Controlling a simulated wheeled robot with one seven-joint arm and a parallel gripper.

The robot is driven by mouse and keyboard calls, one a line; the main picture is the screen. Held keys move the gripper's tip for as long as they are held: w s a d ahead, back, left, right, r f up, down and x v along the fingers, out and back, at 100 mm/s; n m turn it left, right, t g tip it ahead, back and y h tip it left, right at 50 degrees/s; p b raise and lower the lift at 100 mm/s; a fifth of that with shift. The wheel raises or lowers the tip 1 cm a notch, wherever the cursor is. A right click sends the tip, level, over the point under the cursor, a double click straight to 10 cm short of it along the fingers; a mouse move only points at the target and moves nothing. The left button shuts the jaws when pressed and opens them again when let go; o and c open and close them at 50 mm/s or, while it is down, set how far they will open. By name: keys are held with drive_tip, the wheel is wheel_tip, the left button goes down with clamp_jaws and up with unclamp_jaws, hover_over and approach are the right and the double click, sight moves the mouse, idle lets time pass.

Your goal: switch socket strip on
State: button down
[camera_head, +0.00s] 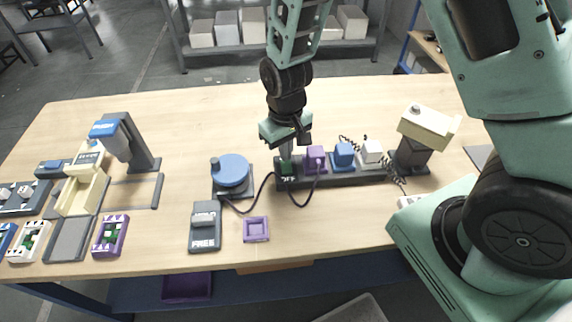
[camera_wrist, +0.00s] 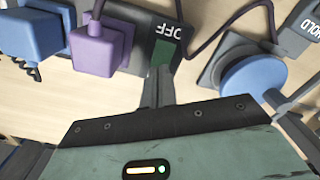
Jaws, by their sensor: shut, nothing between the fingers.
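The dark socket strip (camera_head: 345,179) lies on the wooden table, with a purple plug (camera_head: 315,158), a blue plug (camera_head: 344,155) and a white plug (camera_head: 372,151) in it. Its green switch (camera_head: 287,168) is at the left end, beside an OFF label; the switch (camera_wrist: 167,53) and label also show in the wrist view. My gripper (camera_head: 287,153) points down over that end, shut and empty. In the wrist view its fingertips (camera_wrist: 160,73) are right at the switch and cover part of it. I cannot tell whether they touch it.
A blue round knob device (camera_head: 231,171) stands left of the strip, with a purple cable running by. A grey box marked FREE (camera_head: 205,228) and a small purple tray (camera_head: 256,229) lie in front. A beige-topped device (camera_head: 429,125) stands at the strip's right end.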

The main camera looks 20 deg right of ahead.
drive_tip(key=shift+f+b, duration=0.5)
drive_tip(key=shift+f, duration=0.25)
drive_tip(key=shift+r, duration=0.15)
wheel_tip(320, 180, up, 7)
drive_tip(key=p, duration=0.6)
idle(0.4)
idle(0.4)
